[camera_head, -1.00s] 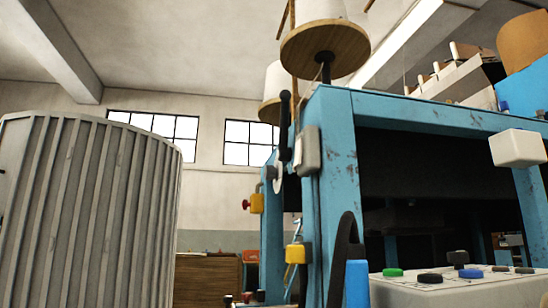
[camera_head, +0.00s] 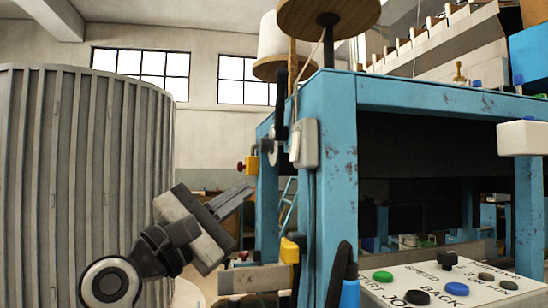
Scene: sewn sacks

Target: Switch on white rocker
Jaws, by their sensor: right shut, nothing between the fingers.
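A pale box-shaped fitting (camera_head: 307,144), which may be the white rocker, is fixed to the near blue post (camera_head: 340,190). Its on or off state is too small to tell.
A white control panel (camera_head: 385,292) with coloured buttons is at lower right. A yellow fitting (camera_head: 290,251) is low on the post. A white box (camera_head: 522,138) juts out at right. A ribbed grey cylinder (camera_head: 80,170) fills the left.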

